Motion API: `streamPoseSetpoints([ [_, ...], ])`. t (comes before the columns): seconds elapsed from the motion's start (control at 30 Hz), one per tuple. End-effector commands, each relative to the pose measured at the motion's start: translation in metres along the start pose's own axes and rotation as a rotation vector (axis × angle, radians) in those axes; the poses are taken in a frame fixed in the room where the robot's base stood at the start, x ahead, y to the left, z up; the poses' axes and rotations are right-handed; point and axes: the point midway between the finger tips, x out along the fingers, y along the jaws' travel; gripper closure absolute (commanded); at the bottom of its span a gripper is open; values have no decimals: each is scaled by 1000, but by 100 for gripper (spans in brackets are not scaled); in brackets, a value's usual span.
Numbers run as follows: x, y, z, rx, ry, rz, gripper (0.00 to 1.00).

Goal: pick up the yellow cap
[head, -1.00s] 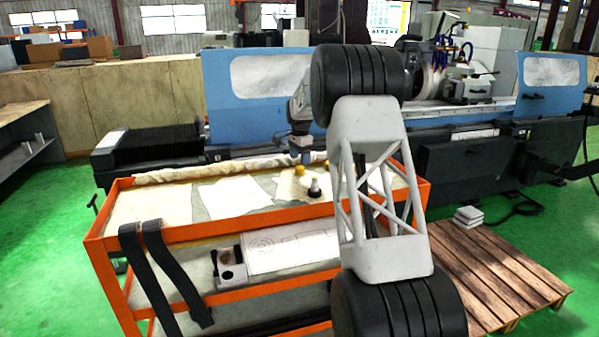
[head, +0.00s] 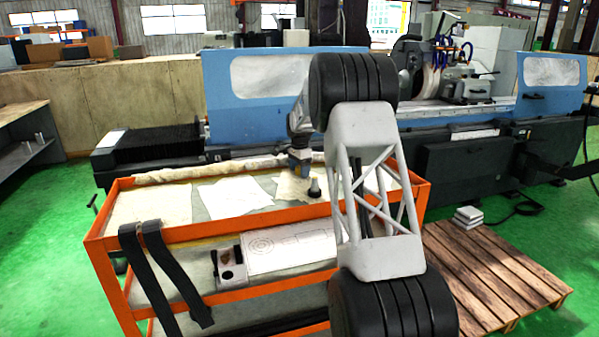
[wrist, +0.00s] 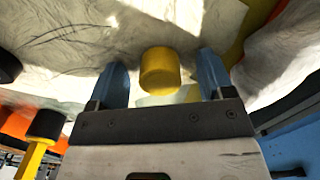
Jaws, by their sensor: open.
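The yellow cap (wrist: 159,71) shows in the wrist view as a short yellow cylinder on the pale cloth. It lies between the two blue fingers of my gripper (wrist: 161,66), with a visible gap on each side. The fingers are open and not closed on it. In the head view my gripper (head: 301,168) is low over the cart's top, at the cloth. The cap cannot be made out in the head view, where the gripper covers that spot.
A small dark-based object (head: 314,188) stands just right of my gripper on the orange cart (head: 150,237). Paper sheets (head: 232,196) lie to the left. The blue grinder (head: 250,95) stands behind the cart. A wooden pallet (head: 500,275) is on the floor at right.

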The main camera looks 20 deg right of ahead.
Motion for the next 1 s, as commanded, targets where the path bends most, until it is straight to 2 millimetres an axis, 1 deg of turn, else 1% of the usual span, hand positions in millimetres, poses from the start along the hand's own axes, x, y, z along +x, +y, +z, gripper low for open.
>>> streamPoseSetpoints([
  [0.4, 0, 0, 0, 0, 0, 0, 26],
  [0.43, -1, 0, 0, 0, 0, 0, 27],
  [0.77, -1, 0, 0, 0, 0, 0, 78],
  [1.0, -1, 0, 0, 0, 0, -1, 79],
])
